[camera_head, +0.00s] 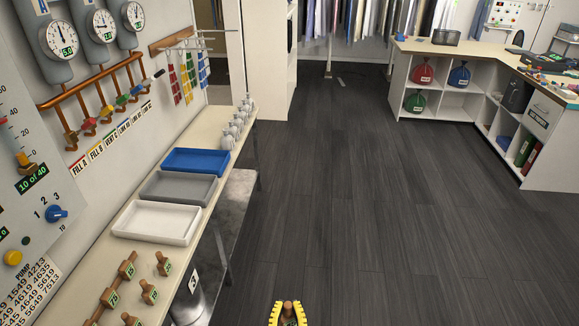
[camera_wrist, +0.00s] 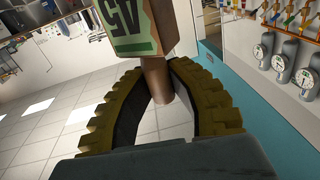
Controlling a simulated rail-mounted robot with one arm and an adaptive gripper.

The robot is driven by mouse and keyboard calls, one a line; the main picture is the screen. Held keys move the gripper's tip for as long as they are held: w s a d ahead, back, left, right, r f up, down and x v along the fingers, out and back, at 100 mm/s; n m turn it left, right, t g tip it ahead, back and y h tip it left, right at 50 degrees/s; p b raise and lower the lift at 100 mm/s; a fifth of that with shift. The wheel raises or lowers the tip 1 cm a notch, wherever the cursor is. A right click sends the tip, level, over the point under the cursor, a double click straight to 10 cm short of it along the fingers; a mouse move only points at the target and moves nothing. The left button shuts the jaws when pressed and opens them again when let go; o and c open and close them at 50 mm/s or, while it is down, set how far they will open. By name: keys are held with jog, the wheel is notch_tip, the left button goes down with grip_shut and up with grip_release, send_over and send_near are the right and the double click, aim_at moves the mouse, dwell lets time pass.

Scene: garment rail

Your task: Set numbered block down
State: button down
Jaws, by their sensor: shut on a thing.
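My gripper (camera_head: 289,308) is at the bottom edge of the head view, over the dark floor and right of the bench. Its yellow ribbed fingers are shut on the brown peg of a numbered block (camera_wrist: 138,28). In the wrist view the block is wood-coloured with a pale green label, tilted and cut off by the top edge. Its digits look like 45, turned over, but I cannot be sure. Several similar wooden numbered blocks (camera_head: 163,263) sit at the near end of the bench (camera_head: 215,117), some along a wooden strip.
A white tray (camera_head: 120,232), a grey tray (camera_head: 145,194) and a blue tray (camera_head: 168,166) lie empty along the bench. Grey bottles (camera_head: 238,122) stand beyond them. Gauges and valves line the left wall. The dark floor (camera_head: 370,220) is clear.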

jog(key=r+p, duration=0.2)
jog(key=p, duration=0.1)
jog(key=r+p, duration=0.2)
jog(key=p, duration=0.2)
jog(key=s+r+p, duration=0.1)
jog(key=r+p, duration=0.4)
jog(key=p, duration=0.2)
jog(key=s+r+p, duration=0.1)
jog(key=r+p, duration=0.1)
jog(key=p, duration=0.2)
jog(key=shift+s+d+r+p, duration=0.2)
jog(key=shift+p, duration=0.2)
